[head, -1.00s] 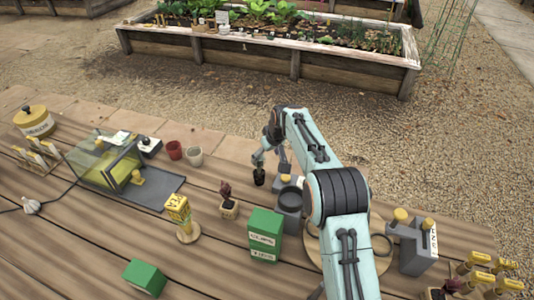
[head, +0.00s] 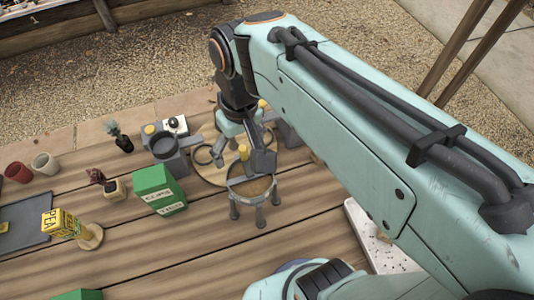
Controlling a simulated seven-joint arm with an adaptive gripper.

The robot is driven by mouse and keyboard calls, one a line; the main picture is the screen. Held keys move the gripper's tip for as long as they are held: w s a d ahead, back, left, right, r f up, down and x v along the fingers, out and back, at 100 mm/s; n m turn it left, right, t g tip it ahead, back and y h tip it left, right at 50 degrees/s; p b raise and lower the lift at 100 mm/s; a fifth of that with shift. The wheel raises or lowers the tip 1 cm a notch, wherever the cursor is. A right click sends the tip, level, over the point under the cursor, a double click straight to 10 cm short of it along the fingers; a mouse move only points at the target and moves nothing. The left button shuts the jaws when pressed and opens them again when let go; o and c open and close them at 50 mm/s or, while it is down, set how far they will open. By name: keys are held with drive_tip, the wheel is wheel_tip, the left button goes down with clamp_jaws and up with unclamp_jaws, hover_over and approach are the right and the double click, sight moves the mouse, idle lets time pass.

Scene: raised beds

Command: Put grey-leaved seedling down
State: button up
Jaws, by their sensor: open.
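The grey-leaved seedling (head: 118,137) stands upright in a small black pot on the wooden table, at the left in the head view. It is just left of a grey device with a dark round cup (head: 163,146). My gripper (head: 243,160) is open and well to the right of the seedling, clear of it. I cannot tell whether the fingers touch the knob.
A green box (head: 160,188) and a dark-red seedling in a pale pot (head: 115,189) stand in front of the seedling. Red (head: 17,172) and pale (head: 45,166) cups are at the left. A round wooden board (head: 212,172) lies near my gripper. Bare planks fill the front middle.

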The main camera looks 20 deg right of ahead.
drive_tip(key=s+d+f+m+g, duration=0.1)
drive_tip(key=s+d+f+m, duration=0.1)
drive_tip(key=s, duration=0.9)
drive_tip(key=shift+s+d+f, duration=0.25)
drive_tip(key=shift+d+f, duration=0.2)
drive_tip(key=shift+f, duration=0.15)
